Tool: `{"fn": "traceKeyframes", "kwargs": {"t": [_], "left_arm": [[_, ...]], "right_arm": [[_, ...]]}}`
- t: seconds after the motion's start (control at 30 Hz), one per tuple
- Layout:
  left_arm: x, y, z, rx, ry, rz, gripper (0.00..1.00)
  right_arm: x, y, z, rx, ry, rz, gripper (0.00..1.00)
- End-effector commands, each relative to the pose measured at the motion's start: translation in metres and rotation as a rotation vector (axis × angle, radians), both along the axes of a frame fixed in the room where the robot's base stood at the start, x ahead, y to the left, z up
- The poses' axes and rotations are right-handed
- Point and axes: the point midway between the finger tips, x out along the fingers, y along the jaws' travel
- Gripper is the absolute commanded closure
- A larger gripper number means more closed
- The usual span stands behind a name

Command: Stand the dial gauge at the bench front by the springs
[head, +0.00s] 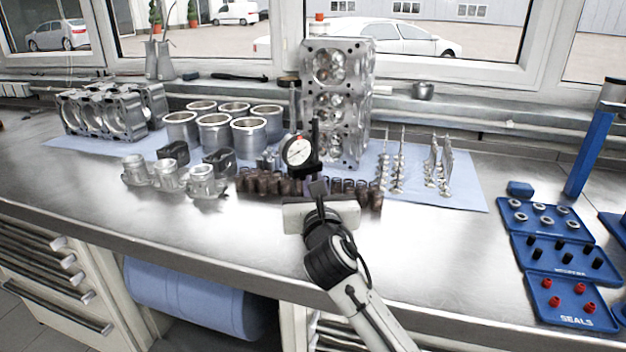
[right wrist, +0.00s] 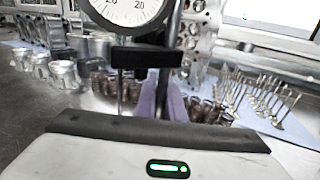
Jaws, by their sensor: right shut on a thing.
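The dial gauge (head: 298,151) has a round white face and a dark upright post. It stands upright in front of the cylinder head, and its face also shows at the top of the right wrist view (right wrist: 128,10). My right gripper (head: 318,188) reaches in from the bench front and is shut on the gauge's dark lower part. The gauge's foot is hidden, so I cannot tell whether it touches the bench. The brown springs (head: 345,188) stand in a row just behind and to both sides of the gripper. They also show in the right wrist view (right wrist: 208,110). My left gripper is not in view.
Pistons (head: 170,176) stand left of the springs, with cylinder liners (head: 214,132) behind. The tall cylinder head (head: 336,100) stands behind the gauge. Slender valves (head: 440,160) stand to the right on blue cloth. Blue trays (head: 572,312) lie far right. The front bench (head: 440,250) is clear.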

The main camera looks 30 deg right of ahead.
Motion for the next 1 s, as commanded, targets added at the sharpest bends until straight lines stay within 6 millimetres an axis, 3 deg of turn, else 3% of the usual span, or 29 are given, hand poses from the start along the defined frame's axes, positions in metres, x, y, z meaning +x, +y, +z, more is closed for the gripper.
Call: {"fn": "traceKeyframes", "kwargs": {"t": [0.67, 0.7, 0.83, 1.0], "left_arm": [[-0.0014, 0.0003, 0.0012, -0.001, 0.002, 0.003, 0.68], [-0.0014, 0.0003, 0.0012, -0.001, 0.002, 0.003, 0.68], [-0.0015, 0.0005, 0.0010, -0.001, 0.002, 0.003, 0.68], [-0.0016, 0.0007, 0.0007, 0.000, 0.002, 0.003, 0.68]], "right_arm": [[0.0000, -0.0001, -0.0008, -0.005, -0.010, 0.001, 1.00], [0.0000, -0.0001, -0.0012, -0.004, -0.010, 0.001, 0.89], [0.0000, -0.0001, -0.0024, -0.003, -0.008, 0.000, 0.69], [0.0000, -0.0001, -0.0043, -0.002, -0.004, 0.000, 0.69]]}}
